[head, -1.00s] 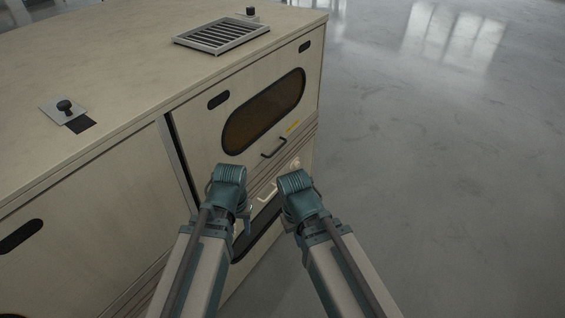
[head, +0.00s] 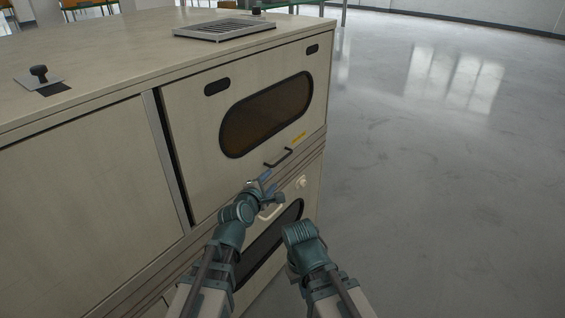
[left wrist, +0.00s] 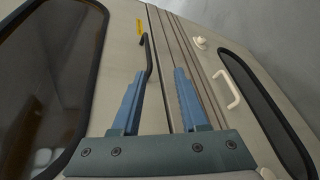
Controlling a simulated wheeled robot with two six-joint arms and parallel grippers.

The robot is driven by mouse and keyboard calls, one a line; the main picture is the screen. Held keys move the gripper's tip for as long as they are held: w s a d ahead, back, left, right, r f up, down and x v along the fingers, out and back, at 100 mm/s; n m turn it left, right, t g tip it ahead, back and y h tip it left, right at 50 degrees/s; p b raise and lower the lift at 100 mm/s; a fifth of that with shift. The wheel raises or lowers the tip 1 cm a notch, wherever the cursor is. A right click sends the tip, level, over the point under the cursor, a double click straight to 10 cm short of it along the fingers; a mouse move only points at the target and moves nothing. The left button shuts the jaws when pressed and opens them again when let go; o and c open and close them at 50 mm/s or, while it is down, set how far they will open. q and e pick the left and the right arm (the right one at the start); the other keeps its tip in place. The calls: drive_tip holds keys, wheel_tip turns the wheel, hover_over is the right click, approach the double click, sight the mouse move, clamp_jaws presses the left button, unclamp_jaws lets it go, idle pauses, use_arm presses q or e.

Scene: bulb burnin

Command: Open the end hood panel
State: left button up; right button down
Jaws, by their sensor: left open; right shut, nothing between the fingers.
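The end hood panel (head: 195,130) is the upper beige panel on the cabinet's end, with a dark oval window (head: 268,112). Its dark bar handle (head: 279,158) is near the lower edge, beside a yellow label; the handle also shows in the left wrist view (left wrist: 149,62). A dark gap runs along the panel's left edge. My left gripper (head: 266,181) is open just below and left of this handle. In the left wrist view its blue fingers (left wrist: 160,85) point toward the handle, which appears near the left fingertip; I cannot tell contact. My right gripper (head: 298,240) is lower right, fingers hidden.
A lower panel with a pale handle (head: 271,210) and dark window (head: 268,243) lies below, with a small pale knob (head: 301,182). A grille (head: 224,29) and a black knob (head: 39,74) are on the cabinet top. The floor to the right is clear.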

sight(281, 161)
use_arm(q)
drive_tip(key=shift+n+t, duration=0.5)
drive_tip(key=shift+n, duration=0.3)
drive_tip(key=b+x, duration=0.1)
drive_tip(key=x, duration=0.3)
drive_tip(key=r+b+x, duration=0.1)
drive_tip(key=x, duration=0.4)
drive_tip(key=b+x, duration=0.1)
drive_tip(key=x, duration=0.4)
drive_tip(key=shift+w+r, duration=0.15)
drive_tip(key=shift+w, duration=0.05)
clamp_jaws()
idle(0.5)
